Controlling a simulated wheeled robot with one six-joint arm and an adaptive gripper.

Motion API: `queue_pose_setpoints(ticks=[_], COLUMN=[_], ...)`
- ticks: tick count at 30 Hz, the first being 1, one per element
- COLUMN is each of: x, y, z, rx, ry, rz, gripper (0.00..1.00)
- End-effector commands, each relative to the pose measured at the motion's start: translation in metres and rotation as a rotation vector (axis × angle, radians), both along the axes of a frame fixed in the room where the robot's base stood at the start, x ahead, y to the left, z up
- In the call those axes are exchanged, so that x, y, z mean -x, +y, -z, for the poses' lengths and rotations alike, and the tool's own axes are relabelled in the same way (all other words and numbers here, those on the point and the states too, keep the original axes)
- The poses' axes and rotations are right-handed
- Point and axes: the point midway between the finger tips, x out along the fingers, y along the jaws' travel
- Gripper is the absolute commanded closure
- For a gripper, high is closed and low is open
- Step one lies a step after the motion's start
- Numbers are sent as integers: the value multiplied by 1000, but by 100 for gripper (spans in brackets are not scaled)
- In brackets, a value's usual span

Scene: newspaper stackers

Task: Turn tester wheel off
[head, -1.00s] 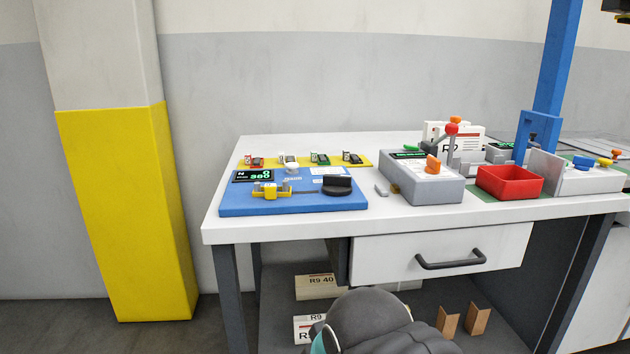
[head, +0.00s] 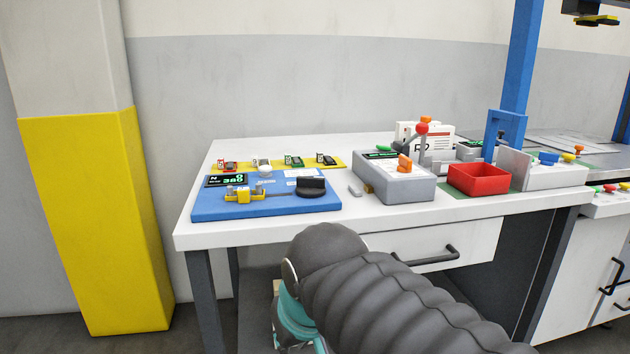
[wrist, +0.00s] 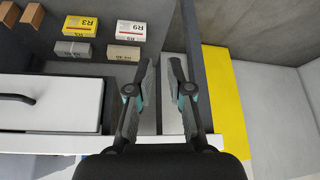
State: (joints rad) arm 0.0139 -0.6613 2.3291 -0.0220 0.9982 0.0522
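A blue tester board (head: 215,209) lies on the left part of the white table. It carries a lit display (head: 227,181), a yellow clamp (head: 243,194), a white round knob (head: 265,169) and a black wheel-like knob (head: 311,187) at its right end. I cannot tell whether the wheel is on or off. My gripper (wrist: 162,64) is open and empty in the wrist view, its two fingers apart. In the head view my arm is in front of the table, below the board; the fingers are hidden there.
A grey box (head: 408,188) with an orange knob and a red bin (head: 479,180) stand right of the board. A yellow strip (head: 335,161) with small clips lies behind it. The drawer handle (head: 430,260) juts out. A yellow-painted pillar (head: 95,220) stands left.

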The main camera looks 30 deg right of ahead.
Motion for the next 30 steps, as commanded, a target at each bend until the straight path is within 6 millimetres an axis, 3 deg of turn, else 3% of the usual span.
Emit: queue_pose_setpoints(ticks=[6, 15, 24, 30], x=[-51, -107, -147, -157], y=[-21, -57, -94, -107], z=[-75, -161, -221, -239], rx=[-2, -8, -22, -28], ry=[25, 59, 84, 91], rz=[115, 294, 480, 555], gripper=[100, 100, 100, 100])
